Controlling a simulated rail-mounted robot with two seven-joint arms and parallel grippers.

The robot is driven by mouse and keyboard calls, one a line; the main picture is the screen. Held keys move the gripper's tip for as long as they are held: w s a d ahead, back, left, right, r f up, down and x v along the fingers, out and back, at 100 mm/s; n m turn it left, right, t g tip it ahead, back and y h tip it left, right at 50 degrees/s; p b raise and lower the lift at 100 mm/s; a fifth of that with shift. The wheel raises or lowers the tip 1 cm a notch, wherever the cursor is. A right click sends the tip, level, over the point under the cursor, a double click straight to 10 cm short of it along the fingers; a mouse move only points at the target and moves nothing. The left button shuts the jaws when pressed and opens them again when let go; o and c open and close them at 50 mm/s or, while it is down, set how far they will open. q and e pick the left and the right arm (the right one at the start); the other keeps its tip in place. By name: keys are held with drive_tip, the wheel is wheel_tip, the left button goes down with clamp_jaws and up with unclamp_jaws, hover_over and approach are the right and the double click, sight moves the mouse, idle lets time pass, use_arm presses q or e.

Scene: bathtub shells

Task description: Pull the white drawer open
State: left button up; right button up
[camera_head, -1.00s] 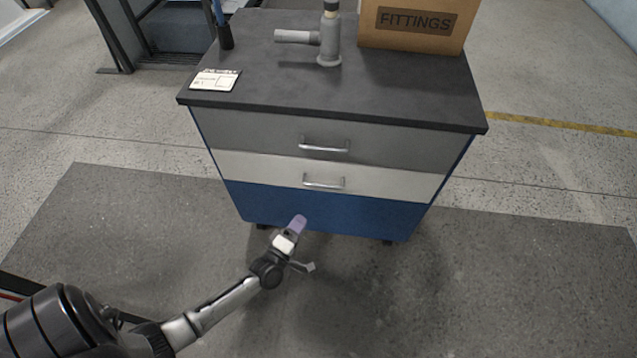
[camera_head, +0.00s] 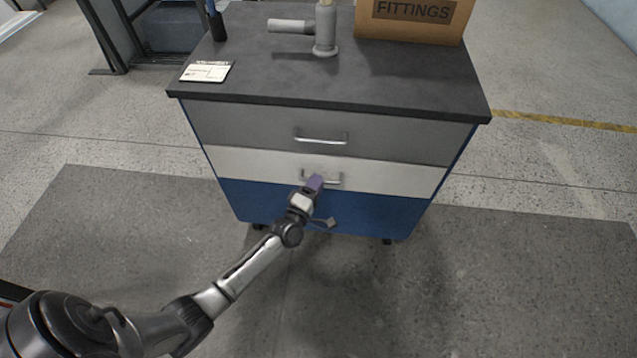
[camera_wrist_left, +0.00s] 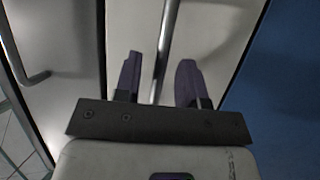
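The white drawer (camera_head: 400,176) is the middle band of the cabinet front and sits flush. It also fills the middle of the left wrist view (camera_wrist_left: 225,25). Its silver bar handle (camera_head: 335,181) is partly hidden by my gripper in the head view. My left gripper (camera_head: 314,184) is at this handle. In the left wrist view, its two purple fingers (camera_wrist_left: 159,75) are apart, with the handle bar (camera_wrist_left: 167,40) running between them. A gap shows on each side of the bar, so the fingers are not closed on it. My right gripper is out of view.
A grey drawer (camera_head: 230,125) with its own handle (camera_head: 321,137) is above, and a blue panel (camera_head: 380,212) below. The dark top (camera_head: 270,75) carries a FITTINGS box (camera_head: 412,22), a grey fitting (camera_head: 325,35), a card and a cup. The floor in front is clear.

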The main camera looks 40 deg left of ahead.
use_arm(q)
drive_tip(key=shift+w+a+r, duration=0.1)
drive_tip(key=shift+w, duration=0.6)
drive_tip(key=shift+c, duration=0.3)
clamp_jaws()
